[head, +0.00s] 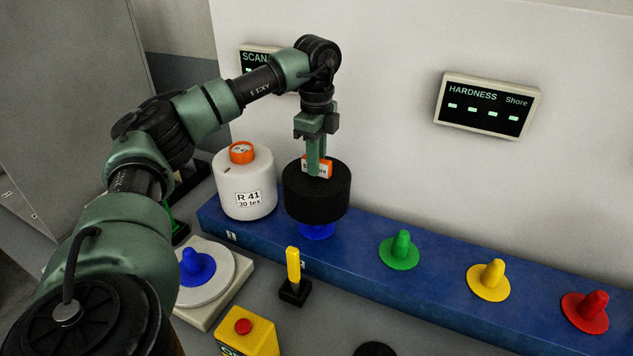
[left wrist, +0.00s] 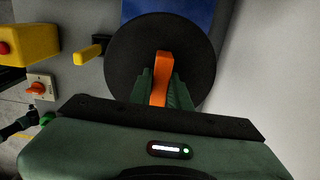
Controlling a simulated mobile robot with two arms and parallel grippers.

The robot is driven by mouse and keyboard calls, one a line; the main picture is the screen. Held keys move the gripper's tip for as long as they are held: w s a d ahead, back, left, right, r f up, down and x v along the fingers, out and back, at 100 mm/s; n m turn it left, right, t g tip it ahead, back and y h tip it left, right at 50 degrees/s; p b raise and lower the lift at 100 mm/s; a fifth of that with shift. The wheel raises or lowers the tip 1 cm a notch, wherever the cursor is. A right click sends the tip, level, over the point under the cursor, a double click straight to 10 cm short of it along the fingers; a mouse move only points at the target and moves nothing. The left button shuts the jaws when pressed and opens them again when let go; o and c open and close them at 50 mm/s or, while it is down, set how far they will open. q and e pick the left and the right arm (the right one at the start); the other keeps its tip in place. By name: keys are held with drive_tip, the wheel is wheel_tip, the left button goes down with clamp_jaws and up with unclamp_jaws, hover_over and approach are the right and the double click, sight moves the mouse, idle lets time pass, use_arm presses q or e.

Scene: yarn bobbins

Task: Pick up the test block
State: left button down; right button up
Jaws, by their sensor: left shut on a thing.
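The test block, a black cylinder (head: 316,195) with an orange labelled grip (head: 322,170) on top, is at the middle of the head view, over a blue peg (head: 317,232) on the blue rail. I cannot tell whether it rests on that peg or hangs just above it. My left gripper (head: 316,165) points down and is shut on the orange grip. In the left wrist view the orange grip (left wrist: 161,80) is between the green fingers, above the round black top (left wrist: 125,60). My right gripper is not in view.
A white bobbin (head: 246,195) marked R 41 stands close at the left. Green (head: 400,250), yellow (head: 489,280) and red (head: 586,312) pegs are free along the blue rail (head: 440,277). A yellow lever (head: 293,265) and yellow button box (head: 247,335) stand in front. A wall is behind.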

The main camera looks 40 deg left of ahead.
use_arm(q)
wheel_tip(320, 180, up, 7)
drive_tip(key=shift+w+f+b, duration=0.1)
drive_tip(key=shift+b, duration=0.45)
wheel_tip(320, 180, up, 6)
drive_tip(key=shift+f+p, duration=0.1)
drive_tip(key=shift+p, duration=0.9)
